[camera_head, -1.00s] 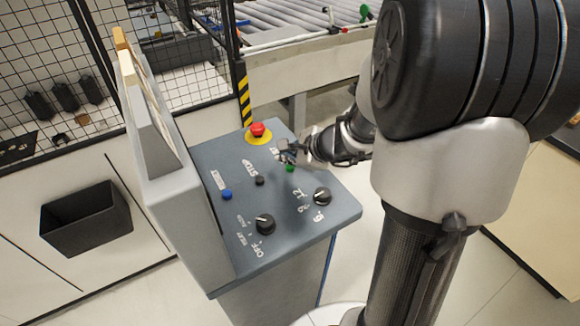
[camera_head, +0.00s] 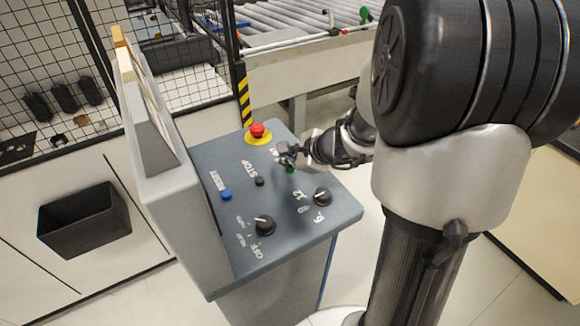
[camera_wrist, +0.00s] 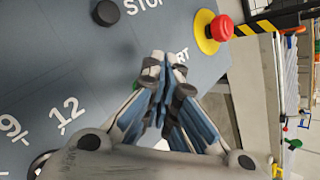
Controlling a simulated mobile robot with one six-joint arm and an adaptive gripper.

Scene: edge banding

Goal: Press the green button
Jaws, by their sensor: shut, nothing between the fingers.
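The green button (camera_head: 290,169) is on the grey control panel (camera_head: 210,160), mostly covered by my gripper in the head view. My gripper (camera_head: 288,160) is shut and empty, with its fingertips at or just above the button; I cannot tell whether they touch it.
A red emergency stop (camera_head: 257,130) on a yellow base stands behind my gripper. A black button (camera_head: 259,181), a blue button (camera_head: 225,195) and two black knobs (camera_head: 265,225) (camera_head: 322,196) share the panel. An upright grey housing (camera_head: 160,160) borders its left side.

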